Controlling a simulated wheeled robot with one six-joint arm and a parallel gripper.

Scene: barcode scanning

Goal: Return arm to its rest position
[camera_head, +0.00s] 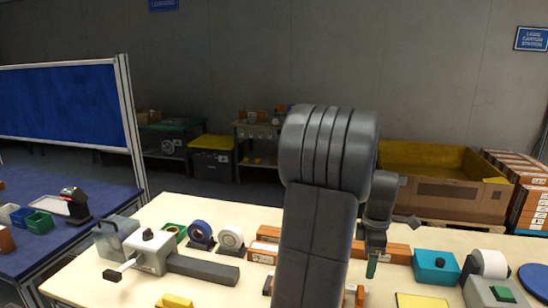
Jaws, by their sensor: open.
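My arm rises through the middle of the head view, its thick grey elbow high above the cream table (215,212). Beyond the elbow, my wrist hangs down on the right side. My gripper (372,262) points downward over the table, small and partly hidden behind my arm. A narrow green tip shows at its lower end; I cannot tell whether this is a finger or something behind it. The jaws are open, and I see nothing clearly held between them. Orange-brown boxes (398,253) lie on the table close around the gripper in the picture.
A grey device with a long dark handle (203,268), tape rolls (231,238), a teal box (436,267) and a blue disc (535,280) crowd the table. A blue table (60,240) with bins and a dark device (75,204) stands left. A large carton (440,190) stands behind.

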